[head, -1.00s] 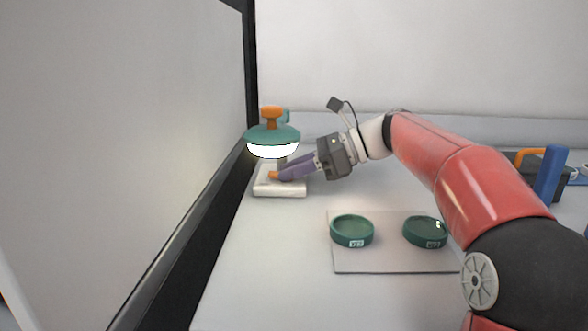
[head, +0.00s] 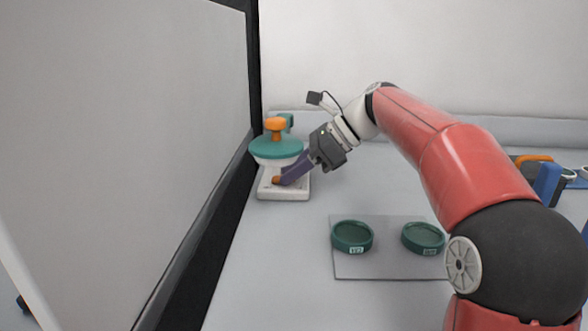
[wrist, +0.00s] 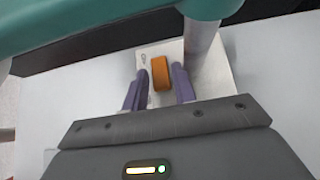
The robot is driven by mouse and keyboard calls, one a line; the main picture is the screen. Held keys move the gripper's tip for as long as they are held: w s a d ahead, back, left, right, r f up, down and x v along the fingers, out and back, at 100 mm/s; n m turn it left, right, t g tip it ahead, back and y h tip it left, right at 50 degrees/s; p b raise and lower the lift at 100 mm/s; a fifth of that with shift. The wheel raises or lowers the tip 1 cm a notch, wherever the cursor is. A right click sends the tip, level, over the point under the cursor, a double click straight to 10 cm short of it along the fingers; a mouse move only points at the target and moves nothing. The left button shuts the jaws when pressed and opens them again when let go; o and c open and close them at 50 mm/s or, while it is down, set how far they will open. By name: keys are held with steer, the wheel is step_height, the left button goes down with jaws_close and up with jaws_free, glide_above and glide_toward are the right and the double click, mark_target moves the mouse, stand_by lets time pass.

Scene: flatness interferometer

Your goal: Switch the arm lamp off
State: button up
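The arm lamp has a teal head (head: 276,148) with an orange knob (head: 275,126) on top, over a white base (head: 284,194). Its underside looks pale and unlit. A small orange switch (head: 277,180) sits on the base. My gripper (head: 284,179) reaches down to the base from the right, its purple fingertips at the switch. In the wrist view, the orange switch (wrist: 161,73) shows between the two parted fingers of my gripper (wrist: 161,76). The right finger is very close to it; contact is unclear. The teal lamp head (wrist: 90,20) crosses the top of that view.
Two green round dishes (head: 352,237) (head: 423,238) with labels stand on a grey mat (head: 390,268) in front. A large grey panel with a black frame (head: 255,90) stands close left of the lamp. Blue and orange items (head: 549,184) lie at the far right.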

steer(key=v, duration=0.7)
steer(key=shift+d+r, duration=0.2)
steer(key=shift+d, duration=0.1)
